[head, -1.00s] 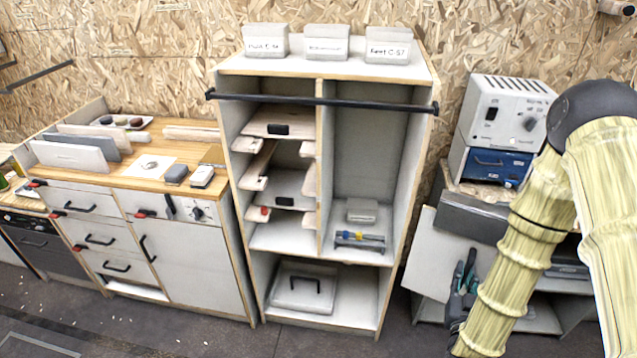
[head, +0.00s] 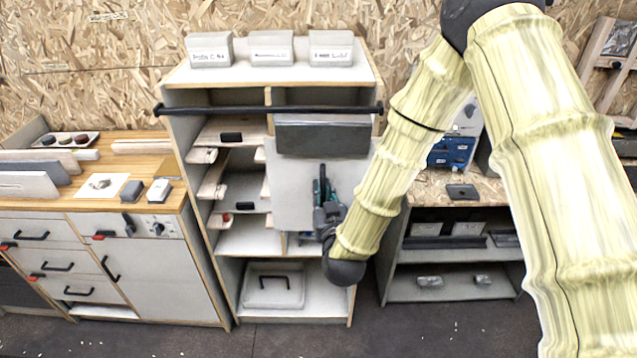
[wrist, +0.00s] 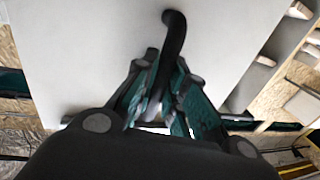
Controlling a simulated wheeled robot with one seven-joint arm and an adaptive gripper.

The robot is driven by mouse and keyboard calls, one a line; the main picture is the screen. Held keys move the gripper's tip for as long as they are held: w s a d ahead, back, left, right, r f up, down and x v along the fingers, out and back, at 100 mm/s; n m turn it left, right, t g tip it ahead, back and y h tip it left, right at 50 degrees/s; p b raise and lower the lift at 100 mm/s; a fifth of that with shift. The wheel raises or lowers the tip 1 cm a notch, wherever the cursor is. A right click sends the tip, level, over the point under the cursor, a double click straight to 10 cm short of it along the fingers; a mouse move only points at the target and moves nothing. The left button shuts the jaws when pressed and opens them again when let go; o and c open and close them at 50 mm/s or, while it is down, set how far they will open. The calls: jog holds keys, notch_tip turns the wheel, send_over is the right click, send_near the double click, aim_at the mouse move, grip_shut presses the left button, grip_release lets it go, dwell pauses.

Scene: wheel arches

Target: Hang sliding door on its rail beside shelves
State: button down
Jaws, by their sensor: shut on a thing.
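The sliding door (head: 293,185) is a flat light grey panel with a dark grey band along its top. It hangs upright from my gripper (head: 323,192) in front of the right bay of the shelf unit (head: 197,240). My gripper, also in the wrist view (wrist: 160,88), is shut on the door's black handle (wrist: 175,38). The black rail (head: 235,110) runs across the upper front of the unit. The door's top edge shows just below the rail's right half; I cannot tell if they touch. The door hides most of the right bay.
Several labelled boxes (head: 272,48) stand on the unit's top. A wooden-topped counter with drawers (head: 90,240) is at left. A low bench (head: 425,190) with a blue and grey device (head: 452,152) is at right, partly behind my arm. The floor in front is clear.

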jog(key=shift+w+a+f, duration=0.1)
jog(key=shift+w+a, duration=0.1)
jog(key=shift+w, duration=1.35)
jog(key=shift+w+a+r, duration=0.1)
jog(key=shift+w+a, duration=0.05)
jog(key=shift+w, duration=1.4)
jog(key=shift+w+a+f, duration=0.1)
jog(key=shift+w+a, duration=0.1)
jog(key=shift+w, duration=1.35)
jog(key=c, duration=1.4)
grip_release()
jog(key=shift+s+f, duration=0.1)
